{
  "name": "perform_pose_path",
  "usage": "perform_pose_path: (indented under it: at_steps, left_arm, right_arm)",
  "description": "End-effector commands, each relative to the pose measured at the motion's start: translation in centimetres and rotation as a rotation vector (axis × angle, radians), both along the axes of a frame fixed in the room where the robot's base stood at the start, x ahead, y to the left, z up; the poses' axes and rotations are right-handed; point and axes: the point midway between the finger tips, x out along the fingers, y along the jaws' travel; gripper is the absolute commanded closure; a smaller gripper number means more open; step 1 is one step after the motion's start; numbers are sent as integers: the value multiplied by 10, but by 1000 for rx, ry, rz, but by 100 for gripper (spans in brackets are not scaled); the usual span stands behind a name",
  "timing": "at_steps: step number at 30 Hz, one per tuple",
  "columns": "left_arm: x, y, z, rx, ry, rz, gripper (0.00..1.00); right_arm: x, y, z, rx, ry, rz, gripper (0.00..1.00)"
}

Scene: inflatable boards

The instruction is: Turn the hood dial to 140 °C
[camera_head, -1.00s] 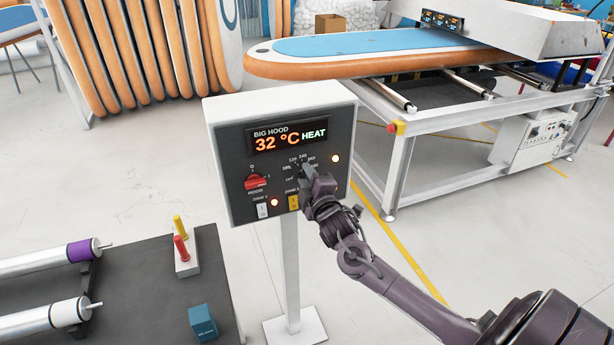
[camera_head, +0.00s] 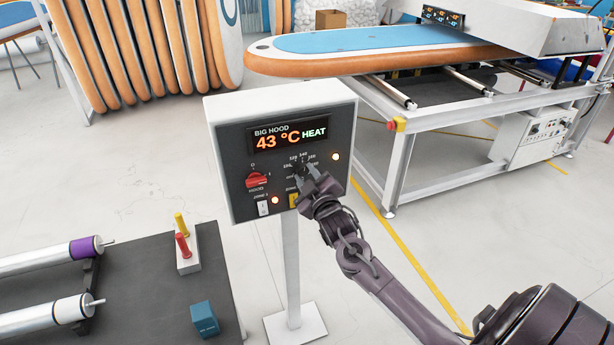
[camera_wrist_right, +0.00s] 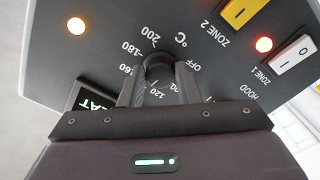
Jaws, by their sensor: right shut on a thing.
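The hood control box (camera_head: 225,200) stands on a white post, and its display (camera_head: 287,138) reads BIG HOOD, 43 °C, HEAT. My right gripper (camera_head: 306,177) is at the dial on the lower right of the panel and covers part of its scale. In the right wrist view the gripper (camera_wrist_right: 158,90) is shut on the black dial (camera_wrist_right: 158,66), one finger on each side. My left gripper is not in view.
A red HOOD switch (camera_head: 257,180) sits left of the dial. A white zone switch (camera_head: 263,208) and a yellow one (camera_head: 294,200) are below. Two orange lamps glow on the panel. A dark table (camera_head: 150,270) with rollers stands at lower left, a press frame (camera_head: 405,150) at right.

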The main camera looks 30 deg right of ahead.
Motion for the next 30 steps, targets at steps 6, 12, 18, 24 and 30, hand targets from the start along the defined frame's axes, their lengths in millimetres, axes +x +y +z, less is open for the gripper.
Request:
perform_pose_path:
  at_steps: [6,12,18,24,30]
  left_arm:
    - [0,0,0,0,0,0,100]
    - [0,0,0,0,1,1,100]
    - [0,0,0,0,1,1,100]
    - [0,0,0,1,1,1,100]
    - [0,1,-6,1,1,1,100]
  right_arm:
    - [0,0,0,7,-2,-1,93]
    - [0,0,0,6,-1,-1,93]
    - [0,0,0,6,-1,-1,49]
    - [0,0,0,5,-1,0,49]
    - [-13,3,-3,5,0,2,49]
